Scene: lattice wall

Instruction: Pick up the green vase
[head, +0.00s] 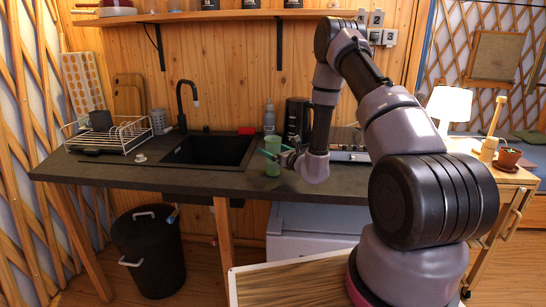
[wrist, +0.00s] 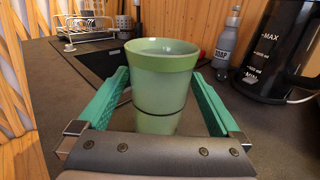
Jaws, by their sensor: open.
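The green vase (wrist: 163,85) stands upright on the dark counter, with a wide rim and a dark line around its lower part. It also shows in the head view (head: 273,150), partly hidden behind a finger. My gripper (wrist: 160,90) is open, with one green finger on each side of the vase. Small gaps show between the fingers and the vase, so it is not clamped. In the head view my gripper (head: 277,155) is low over the counter at the vase. The vase's base is hidden behind the gripper body in the wrist view.
A soap bottle (wrist: 228,43) and a black kettle (wrist: 276,55) stand close behind and right of the vase. The black sink (head: 208,150) lies to the left, with a dish rack (head: 110,135) beyond it. A wooden shelf (head: 215,15) runs above the counter (head: 175,178).

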